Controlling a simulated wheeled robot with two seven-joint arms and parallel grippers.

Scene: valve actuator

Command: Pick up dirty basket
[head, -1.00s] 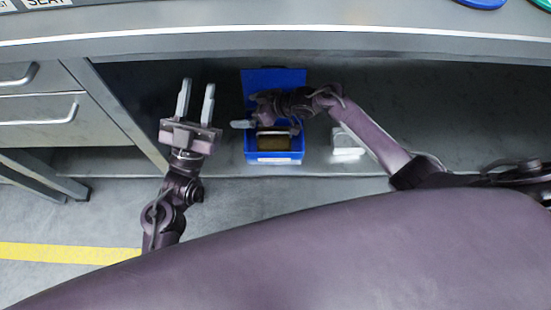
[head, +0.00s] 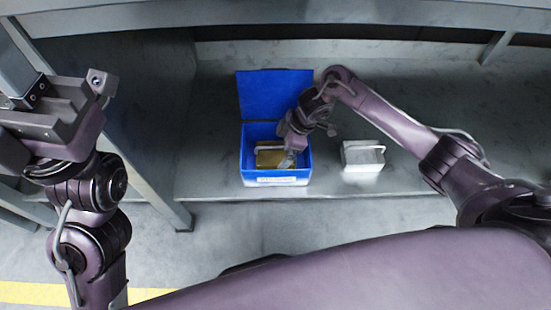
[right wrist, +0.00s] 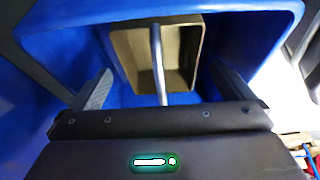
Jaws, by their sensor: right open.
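The dirty basket (head: 270,158) is a small brownish-yellow box with a light handle. It sits inside an open blue bin (head: 276,183) on the low shelf. In the right wrist view the basket (right wrist: 128,68) is straight ahead, its grey handle (right wrist: 158,65) running between my right fingers. My right gripper (head: 289,160) reaches down into the bin over the basket's right side. In the wrist view the right gripper (right wrist: 162,88) is open, its fingers apart on either side of the handle, not visibly touching it. My left gripper (head: 55,105) is raised at the far left, away from the bin; its jaws are unclear.
A clean white basket (head: 362,156) with a handle stands on the shelf (head: 215,185) right of the bin. The blue lid (head: 272,92) stands up behind the bin. A table top (head: 280,18) overhangs the shelf. The shelf right of the white basket is clear.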

